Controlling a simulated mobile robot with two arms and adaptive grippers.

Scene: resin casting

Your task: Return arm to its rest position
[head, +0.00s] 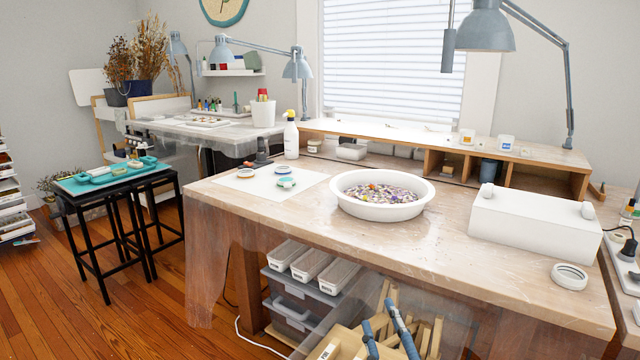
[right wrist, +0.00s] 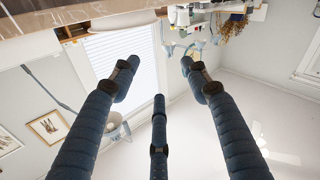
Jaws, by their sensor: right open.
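My right gripper (head: 379,312) shows at the bottom of the head view as dark blue fingers, low in front of the workbench (head: 330,215). In the right wrist view its fingers (right wrist: 159,72) are spread apart with nothing between them. It touches nothing that I can see. Most of the right arm is outside the head view. My left gripper is not in view.
The bench's front edge is close above my right gripper. On the bench are a white basin (head: 383,210) of colourful bits, a white box (head: 535,224) and a jar lid (head: 569,277). Grey bins (head: 300,288) and wooden pieces (head: 350,342) are underneath.

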